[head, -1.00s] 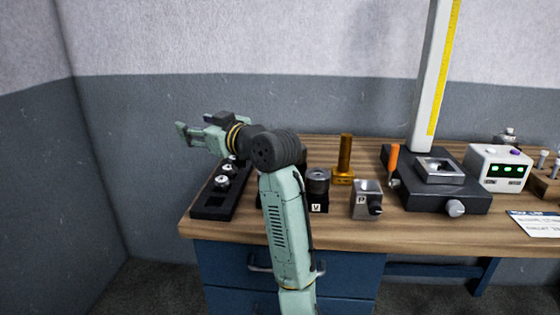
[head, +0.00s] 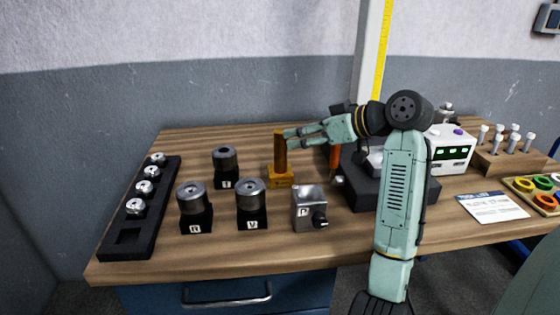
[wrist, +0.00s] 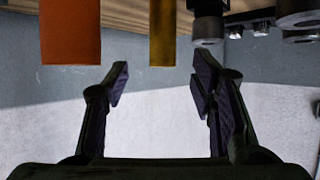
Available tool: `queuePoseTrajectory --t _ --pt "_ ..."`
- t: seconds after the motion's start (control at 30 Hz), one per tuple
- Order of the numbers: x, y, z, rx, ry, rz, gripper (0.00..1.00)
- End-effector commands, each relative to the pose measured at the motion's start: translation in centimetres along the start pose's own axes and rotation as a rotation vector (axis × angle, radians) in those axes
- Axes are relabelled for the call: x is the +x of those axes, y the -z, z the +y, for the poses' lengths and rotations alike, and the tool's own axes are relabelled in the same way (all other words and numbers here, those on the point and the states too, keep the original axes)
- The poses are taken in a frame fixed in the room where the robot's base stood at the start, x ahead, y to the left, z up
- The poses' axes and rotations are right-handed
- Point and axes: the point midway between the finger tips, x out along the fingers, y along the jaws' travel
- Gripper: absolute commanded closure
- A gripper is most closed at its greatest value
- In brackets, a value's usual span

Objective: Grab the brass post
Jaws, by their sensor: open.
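The brass post (head: 280,150) stands upright on its square brass base at the back middle of the bench. My gripper (head: 290,138) is held level at its right side, with the fingertips near the upper part of the post. In the wrist view my gripper (wrist: 160,82) is open and nothing is between its fingers. The post (wrist: 162,34) hangs down from the top edge there, lined up with the gap between the fingers but beyond the fingertips. I cannot tell whether a fingertip touches it.
An orange handle (head: 335,165) stands just right of the post; it also shows in the wrist view (wrist: 70,34). Dark cylinders on blocks, such as the one marked V (head: 251,200), stand left and in front. A grey block (head: 309,207) sits in front. A black tray (head: 122,245) lies left.

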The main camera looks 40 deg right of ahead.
Motion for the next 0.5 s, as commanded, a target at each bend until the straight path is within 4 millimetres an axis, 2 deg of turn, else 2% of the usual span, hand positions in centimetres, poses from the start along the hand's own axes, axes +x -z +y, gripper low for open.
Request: queuePoseTrajectory --t 0.1,0.27,0.5 --pt "1.5 0.1 0.0 0.002 -0.001 -0.001 0.49" --pt "2.6 0.2 0.0 0.002 -0.002 0.000 0.49" --pt "6.0 0.3 -0.5 0.003 0.000 -0.001 0.49"
